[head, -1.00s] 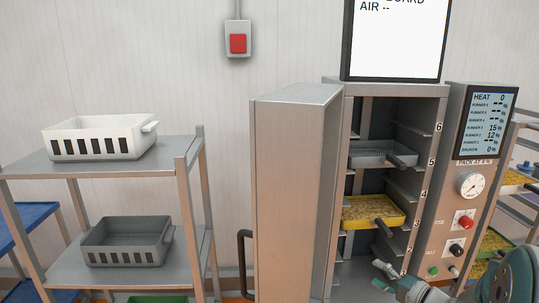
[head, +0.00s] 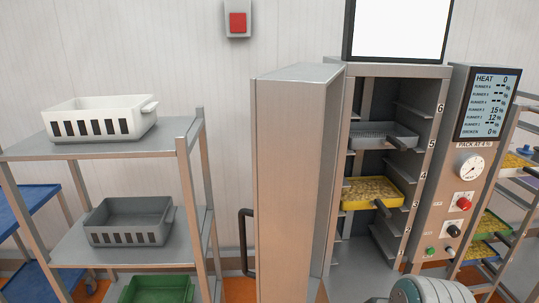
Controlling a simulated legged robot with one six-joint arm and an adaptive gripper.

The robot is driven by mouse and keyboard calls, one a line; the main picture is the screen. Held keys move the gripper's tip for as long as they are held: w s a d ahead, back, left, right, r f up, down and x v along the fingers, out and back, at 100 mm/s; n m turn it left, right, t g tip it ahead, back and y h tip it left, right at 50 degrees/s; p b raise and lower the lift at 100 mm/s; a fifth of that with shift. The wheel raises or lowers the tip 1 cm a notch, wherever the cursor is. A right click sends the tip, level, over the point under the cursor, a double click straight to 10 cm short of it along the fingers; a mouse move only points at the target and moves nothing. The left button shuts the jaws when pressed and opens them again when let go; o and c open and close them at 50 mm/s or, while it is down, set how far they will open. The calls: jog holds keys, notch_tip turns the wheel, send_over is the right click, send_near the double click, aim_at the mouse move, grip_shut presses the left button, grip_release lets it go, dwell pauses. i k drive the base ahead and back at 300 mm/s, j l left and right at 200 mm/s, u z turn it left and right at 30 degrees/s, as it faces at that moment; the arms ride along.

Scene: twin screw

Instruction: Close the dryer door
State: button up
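The dryer door (head: 288,170) is a tall metal panel at the centre of the head view. It stands swung open on the left side of the dryer cabinet (head: 428,165). Its dark handle (head: 245,242) is on the door's left edge, low down. Inside the cabinet a grey tray (head: 384,136) sits at runner 5 and a yellow tray with yellowish contents (head: 372,191) sits lower. Part of my arm shows at the bottom right, in front of the cabinet. My gripper's fingers are not visible.
A metal shelf rack (head: 120,146) stands left of the door, holding a white basket (head: 102,118), a grey basket (head: 128,222) and a green one (head: 157,290). A control panel (head: 470,180) is right of the cabinet, beside another rack with trays.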

aim_at(295, 109)
jog(key=i+j+z, duration=0.2)
jog(key=j, duration=0.25)
jog(key=i+j+z, duration=0.25)
jog(key=j, duration=0.25)
jog(key=j+z, duration=0.2)
jog(key=j, duration=0.25)
jog(key=j+z, duration=0.2)
jog(key=j, duration=0.35)
jog(key=k, duration=0.45)
jog(key=i, duration=0.5)
